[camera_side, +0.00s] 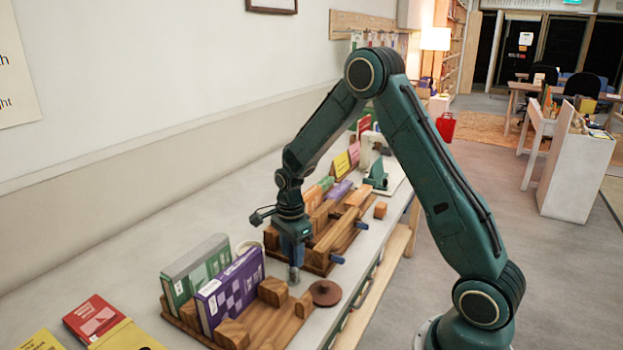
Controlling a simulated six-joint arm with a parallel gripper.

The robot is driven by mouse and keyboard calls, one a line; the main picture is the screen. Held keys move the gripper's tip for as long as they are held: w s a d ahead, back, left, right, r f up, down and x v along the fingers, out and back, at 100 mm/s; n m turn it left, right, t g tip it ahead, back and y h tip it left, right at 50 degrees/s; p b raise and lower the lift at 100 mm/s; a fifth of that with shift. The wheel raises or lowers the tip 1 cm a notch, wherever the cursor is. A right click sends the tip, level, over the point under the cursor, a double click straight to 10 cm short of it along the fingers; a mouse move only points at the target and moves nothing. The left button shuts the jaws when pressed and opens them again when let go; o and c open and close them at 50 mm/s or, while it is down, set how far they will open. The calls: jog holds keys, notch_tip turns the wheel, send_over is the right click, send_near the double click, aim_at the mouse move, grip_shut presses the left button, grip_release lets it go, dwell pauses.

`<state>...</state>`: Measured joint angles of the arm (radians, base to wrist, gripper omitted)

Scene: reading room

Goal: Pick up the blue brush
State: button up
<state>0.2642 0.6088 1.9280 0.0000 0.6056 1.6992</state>
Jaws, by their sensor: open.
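My gripper (293,272) points down at the near side of a wooden rack, above the gap between it and a wooden book stand. Its fingers are small here, and nothing shows held between them. Two small blue ends stick out from the right edge of the rack (318,268): a nearer one (337,260) and a farther one (361,225). Either may belong to the blue brush; I cannot tell which. The nearer one is a little right of my gripper, apart from it. My gripper and wrist hide part of the rack.
The book stand (262,318) holds a green book (190,272) and a purple book (232,290). A brown round lid-like piece (325,292) lies right of it. An orange block (380,210) sits near the table's right edge. Red and yellow books lie at the front left.

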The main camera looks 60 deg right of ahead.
jog(key=shift+f, duration=1.1)
grip_shut()
